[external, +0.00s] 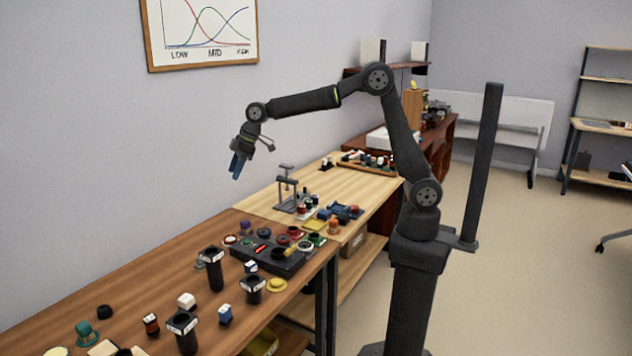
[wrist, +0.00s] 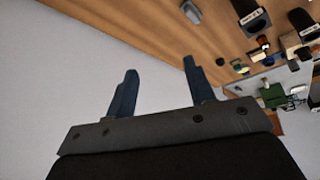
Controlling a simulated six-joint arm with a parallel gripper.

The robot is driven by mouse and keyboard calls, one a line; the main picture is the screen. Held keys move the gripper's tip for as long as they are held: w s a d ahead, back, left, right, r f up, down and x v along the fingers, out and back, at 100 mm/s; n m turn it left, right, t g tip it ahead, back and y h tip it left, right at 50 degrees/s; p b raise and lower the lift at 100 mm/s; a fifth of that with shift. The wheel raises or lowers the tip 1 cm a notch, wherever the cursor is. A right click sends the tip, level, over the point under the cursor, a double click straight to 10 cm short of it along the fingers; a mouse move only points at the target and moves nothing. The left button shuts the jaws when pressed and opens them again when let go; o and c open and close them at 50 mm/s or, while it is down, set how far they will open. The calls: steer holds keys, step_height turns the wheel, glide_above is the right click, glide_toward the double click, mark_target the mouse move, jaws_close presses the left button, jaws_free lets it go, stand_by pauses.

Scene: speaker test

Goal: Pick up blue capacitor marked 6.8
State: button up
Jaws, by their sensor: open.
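My gripper (external: 238,167) is high in the air near the wall, above and beyond the wooden benches. In the wrist view its two blue fingers (wrist: 160,68) are spread apart with nothing between them. A small blue block with a white top (external: 225,314) stands on the near brown bench, between black cylinders. Another small dark blue and white block (external: 251,267) stands farther back beside the black panel. I cannot read a 6.8 marking on either, so I cannot tell which is the named capacitor. My gripper is far from both.
Black cylinders (external: 214,271) stand upright among small parts on the brown bench (external: 130,290). A black panel with a red display (external: 266,256) lies nearby. A grey stand (external: 287,190) rises from the lighter bench. The air around my gripper is clear.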

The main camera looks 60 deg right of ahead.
steer(key=s+a+f+n+g, duration=0.1)
steer(key=s+a, duration=0.1)
steer(key=a, duration=0.4)
steer(key=s+a+f+n+g, duration=0.1)
steer(key=s+a+f+n, duration=0.1)
steer(key=a, duration=0.4)
steer(key=n+g+h, duration=0.2)
steer(key=n+h, duration=0.2)
steer(key=n, duration=0.1)
glide_above(224, 308)
step_height(224, 308, down, 8)
steer(key=f, duration=1.1)
steer(key=shift+s+a, duration=0.3)
steer(key=shift+a, duration=0.05)
steer(key=shift+w+d+f, duration=0.1)
steer(key=shift+d+f, duration=0.05)
steer(key=shift+f, duration=0.85)
steer(key=shift+w+d+f, duration=0.1)
steer(key=shift+f, duration=0.95)
steer(key=shift+w+d+f, duration=0.1)
steer(key=shift+d+f, duration=0.05)
steer(key=shift+f, duration=0.85)
steer(key=c, duration=1.1)
